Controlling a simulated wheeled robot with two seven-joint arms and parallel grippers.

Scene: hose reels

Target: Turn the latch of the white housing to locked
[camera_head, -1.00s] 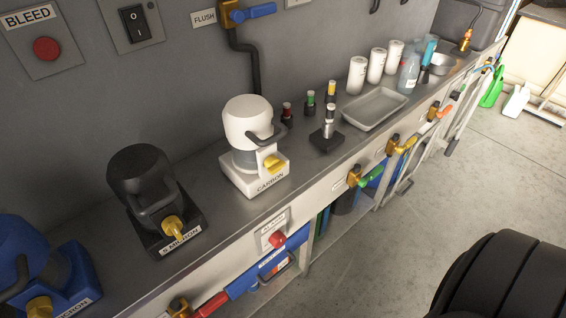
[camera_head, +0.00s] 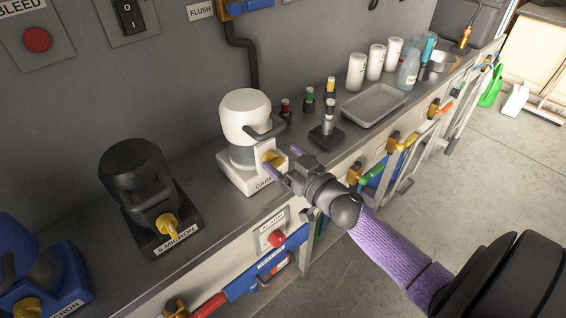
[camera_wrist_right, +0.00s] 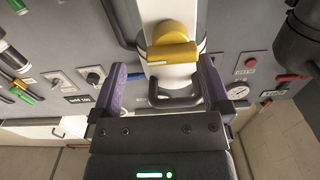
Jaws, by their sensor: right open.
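The white housing (camera_head: 245,115) stands on the bench with a white base labelled CARBON and a dark grey handle. Its yellow latch (camera_head: 272,158) is on the base's front, partly hidden by my right gripper (camera_head: 279,165) in the head view. In the right wrist view the yellow latch (camera_wrist_right: 173,48) lies ahead, between the lines of my right gripper's purple fingers (camera_wrist_right: 165,85). The fingers are open, one on either side, and nothing is held; I cannot tell whether they touch the housing. My left gripper is not in view.
A black housing (camera_head: 137,180) labelled 5 MICRON and a blue housing (camera_head: 35,260) stand to the left, each with a yellow latch. Small capped bottles (camera_head: 309,100) and a grey tray (camera_head: 374,103) are to the right. A red button (camera_head: 277,237) sits on the bench front below.

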